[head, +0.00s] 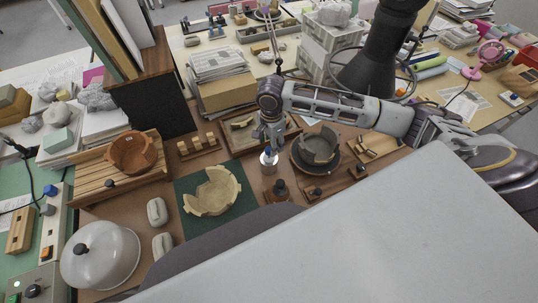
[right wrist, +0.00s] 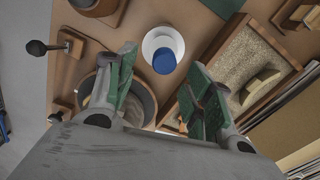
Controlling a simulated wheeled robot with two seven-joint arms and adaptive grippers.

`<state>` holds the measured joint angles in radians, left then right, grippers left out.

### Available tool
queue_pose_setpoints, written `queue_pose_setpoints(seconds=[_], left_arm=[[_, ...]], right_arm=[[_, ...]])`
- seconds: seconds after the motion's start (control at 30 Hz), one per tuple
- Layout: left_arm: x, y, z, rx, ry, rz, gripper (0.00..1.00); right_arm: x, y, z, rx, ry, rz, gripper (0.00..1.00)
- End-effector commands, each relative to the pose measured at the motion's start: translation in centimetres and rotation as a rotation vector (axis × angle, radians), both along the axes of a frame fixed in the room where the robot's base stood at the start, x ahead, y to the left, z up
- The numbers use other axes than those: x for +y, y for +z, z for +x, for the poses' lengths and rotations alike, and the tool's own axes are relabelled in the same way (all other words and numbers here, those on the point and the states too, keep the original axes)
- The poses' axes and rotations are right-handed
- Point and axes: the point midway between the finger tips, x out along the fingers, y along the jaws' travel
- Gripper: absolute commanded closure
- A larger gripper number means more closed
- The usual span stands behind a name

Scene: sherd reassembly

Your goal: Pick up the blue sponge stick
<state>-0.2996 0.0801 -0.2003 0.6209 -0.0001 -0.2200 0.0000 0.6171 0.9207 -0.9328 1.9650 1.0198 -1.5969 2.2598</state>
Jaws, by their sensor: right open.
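The blue sponge stick (head: 268,153) stands upright with its blue tip up, in a small pale round holder (head: 269,168) on the brown work board. In the right wrist view its round blue top (right wrist: 165,61) shows inside a white ring, seen from above. My right gripper (head: 270,133) is open, just above and behind the stick in the head view. In the right wrist view its two green-padded fingers (right wrist: 163,80) are apart, with the blue top ahead between the fingertips. Nothing is held. My left gripper is not in view.
A dark bowl with a grey sherd (head: 319,145) stands close right of the stick. A sand tray (head: 236,137) is behind it, and a cream broken bowl (head: 212,194) lies on a green mat to the left. A dark-knobbed stamp (head: 280,188) stands in front.

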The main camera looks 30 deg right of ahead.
Motion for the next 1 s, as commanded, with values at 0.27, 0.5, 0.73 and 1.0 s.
queue_pose_setpoints(seconds=[0.27,0.5,0.73,1.0], left_arm=[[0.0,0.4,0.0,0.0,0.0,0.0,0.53],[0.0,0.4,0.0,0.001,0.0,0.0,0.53],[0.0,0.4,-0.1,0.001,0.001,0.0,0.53],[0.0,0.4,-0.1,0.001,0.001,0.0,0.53]], right_arm=[[0.6,-2.5,0.3,0.001,-0.001,-0.001,0.48],[0.6,-4.6,0.3,-0.001,0.0,-0.001,0.48],[0.6,-4.8,0.3,-0.001,0.001,-0.001,0.48],[0.6,-4.8,0.3,0.0,0.001,-0.001,0.48]])
